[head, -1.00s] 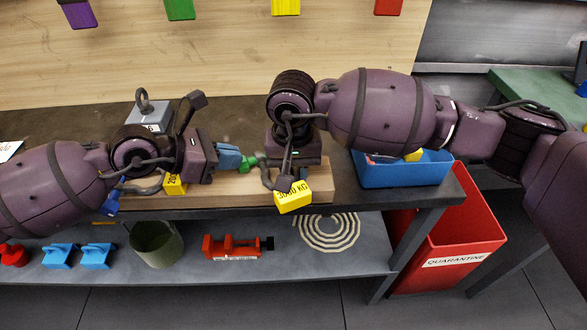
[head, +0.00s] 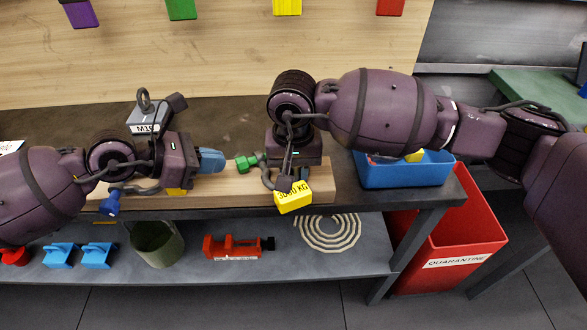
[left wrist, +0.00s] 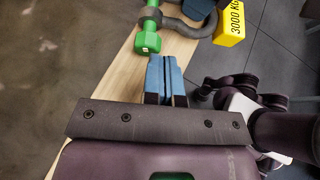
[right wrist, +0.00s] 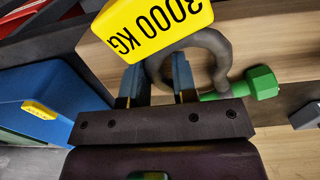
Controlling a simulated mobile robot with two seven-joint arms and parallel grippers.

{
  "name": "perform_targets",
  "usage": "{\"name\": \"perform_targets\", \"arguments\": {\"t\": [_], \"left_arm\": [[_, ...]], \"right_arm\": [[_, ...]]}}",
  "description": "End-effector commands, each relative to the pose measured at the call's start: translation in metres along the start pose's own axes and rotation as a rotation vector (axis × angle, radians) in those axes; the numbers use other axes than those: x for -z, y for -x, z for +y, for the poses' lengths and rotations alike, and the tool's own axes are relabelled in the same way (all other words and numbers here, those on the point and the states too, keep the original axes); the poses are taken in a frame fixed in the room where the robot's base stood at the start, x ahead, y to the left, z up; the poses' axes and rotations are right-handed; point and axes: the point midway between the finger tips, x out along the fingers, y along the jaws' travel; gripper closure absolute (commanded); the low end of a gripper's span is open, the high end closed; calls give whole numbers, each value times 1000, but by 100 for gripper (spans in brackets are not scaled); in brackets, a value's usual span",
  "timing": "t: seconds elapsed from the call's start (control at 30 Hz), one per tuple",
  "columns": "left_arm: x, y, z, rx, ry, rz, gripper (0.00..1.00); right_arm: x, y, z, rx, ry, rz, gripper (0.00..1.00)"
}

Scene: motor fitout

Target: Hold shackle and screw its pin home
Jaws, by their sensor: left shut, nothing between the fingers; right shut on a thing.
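A grey shackle (head: 268,180) with a yellow 3000 KG tag (head: 293,197) is at the right end of the wooden board. My right gripper (right wrist: 157,84) is shut on the shackle; the tag partly hides the grip. A green pin (head: 247,161) lies at the shackle's open end, its head pointing left; some shaft shows between head and shackle in the right wrist view (right wrist: 235,89). How deep the thread sits cannot be told. My left gripper (head: 213,160) is shut and empty, just left of the pin head and apart from it. In the left wrist view its fingers (left wrist: 167,78) are together below the head (left wrist: 147,42).
Another shackle (head: 135,190) with a blue pin (head: 111,203) lies on the left of the board (head: 225,185). A blue bin (head: 400,173) is at the right, above a red quarantine bin (head: 450,235).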

Motion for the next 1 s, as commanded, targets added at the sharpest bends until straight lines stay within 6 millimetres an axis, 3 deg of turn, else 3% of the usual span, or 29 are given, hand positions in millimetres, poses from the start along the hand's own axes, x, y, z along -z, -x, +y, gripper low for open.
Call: {"name": "perform_targets", "arguments": {"t": [0.27,0.57,0.6,0.77,1.0], "left_arm": [[11,21,0,-2,-1,0,100],[12,24,0,-2,-2,-1,100],[12,24,0,-2,-2,-1,100],[12,24,0,-2,-2,-1,100],[12,24,1,-2,-2,-1,100]], "right_arm": [[0,0,1,-2,-1,0,100],[0,0,1,-3,-1,0,100],[0,0,1,-3,-1,0,69],[0,0,1,-3,-1,0,45],[0,0,1,-2,-1,0,44]]}}
